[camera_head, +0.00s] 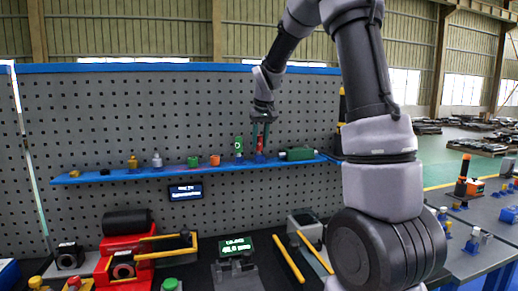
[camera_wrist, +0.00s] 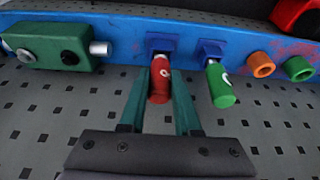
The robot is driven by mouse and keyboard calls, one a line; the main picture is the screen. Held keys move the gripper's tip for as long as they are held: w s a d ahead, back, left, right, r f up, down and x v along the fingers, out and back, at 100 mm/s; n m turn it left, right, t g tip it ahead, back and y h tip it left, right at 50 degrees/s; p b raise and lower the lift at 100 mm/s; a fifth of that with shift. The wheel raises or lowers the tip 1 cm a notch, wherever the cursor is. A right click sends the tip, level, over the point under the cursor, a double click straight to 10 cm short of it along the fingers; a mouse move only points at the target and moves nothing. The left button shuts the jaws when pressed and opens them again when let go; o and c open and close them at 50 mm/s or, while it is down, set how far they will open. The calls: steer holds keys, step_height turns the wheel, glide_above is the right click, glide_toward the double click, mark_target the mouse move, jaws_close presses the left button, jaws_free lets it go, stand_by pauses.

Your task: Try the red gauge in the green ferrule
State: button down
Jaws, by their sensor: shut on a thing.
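The red gauge (camera_head: 260,143) stands in a blue holder on the blue shelf. In the wrist view the red gauge (camera_wrist: 160,82) is between the two teal fingers of my gripper (camera_wrist: 159,76), with its far end at the blue holder (camera_wrist: 161,43). My gripper (camera_head: 261,128) comes down from above and is shut on the red gauge. The green ferrule (camera_head: 192,161) is a short open ring on the shelf, left of the gauge. It also shows at the right in the wrist view (camera_wrist: 299,68).
A green gauge (camera_wrist: 221,86) stands in its own holder close to my gripper. An orange ferrule (camera_wrist: 262,64) lies between it and the green ferrule. A green block with a metal pin (camera_wrist: 52,46) is on the other side. The pegboard (camera_head: 110,105) rises behind the shelf (camera_head: 125,175).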

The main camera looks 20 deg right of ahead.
steer(key=shift+r, duration=2.7)
